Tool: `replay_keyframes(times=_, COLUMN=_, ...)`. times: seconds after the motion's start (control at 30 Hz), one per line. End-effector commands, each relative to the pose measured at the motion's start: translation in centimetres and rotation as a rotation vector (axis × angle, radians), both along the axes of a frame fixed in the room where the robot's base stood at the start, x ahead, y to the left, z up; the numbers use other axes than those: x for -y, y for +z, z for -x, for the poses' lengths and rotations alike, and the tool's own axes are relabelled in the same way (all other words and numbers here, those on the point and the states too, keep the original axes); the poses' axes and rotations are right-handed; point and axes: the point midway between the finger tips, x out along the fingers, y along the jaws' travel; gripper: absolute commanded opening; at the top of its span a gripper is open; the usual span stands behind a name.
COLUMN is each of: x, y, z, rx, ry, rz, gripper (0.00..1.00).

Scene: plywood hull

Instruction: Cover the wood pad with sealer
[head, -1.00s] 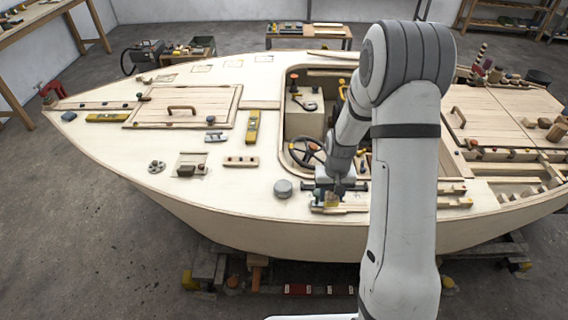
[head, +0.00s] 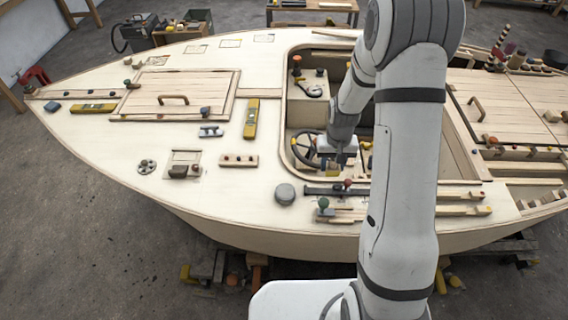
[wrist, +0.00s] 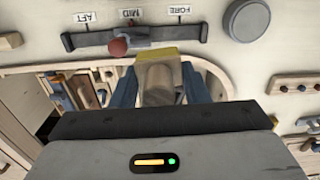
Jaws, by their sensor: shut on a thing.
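My gripper (wrist: 160,88) is shut on a wooden block with a yellow end (wrist: 157,52) in the wrist view, its blue-grey fingers on either side. I cannot tell for sure whether this patch is the wood pad. No sealer container is clearly identifiable.
A dark slider rail (wrist: 165,33) with a red knob (wrist: 118,46) is marked AFT, MID, FORE. A grey round cap (head: 285,194) stands left of it. A green knob (head: 323,203) stands nearby. A steering wheel (head: 308,148) is in the cockpit.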

Motion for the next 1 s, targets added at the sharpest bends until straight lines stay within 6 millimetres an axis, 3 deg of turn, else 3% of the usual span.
replay_keyframes(times=0.17, x=-0.2, y=0.0, z=0.0, rx=0.000, ry=0.003, rz=0.000, gripper=0.23)
replay_keyframes(times=0.27, x=-1.3, y=-0.2, z=-0.1, rx=0.000, ry=-0.009, rz=0.000, gripper=0.23)
replay_keyframes(times=0.5, x=-9.5, y=-0.8, z=0.4, rx=-0.007, ry=-0.147, rz=-0.001, gripper=0.23)
replay_keyframes(times=0.6, x=-12.3, y=-0.7, z=0.9, rx=-0.011, ry=-0.205, rz=-0.001, gripper=0.23)
replay_keyframes(times=0.7, x=-13.9, y=-0.5, z=1.3, rx=-0.013, ry=-0.243, rz=0.000, gripper=0.23)
replay_keyframes(times=1.0, x=-14.5, y=-1.8, z=1.5, rx=-0.016, ry=-0.261, rz=0.002, gripper=0.23)
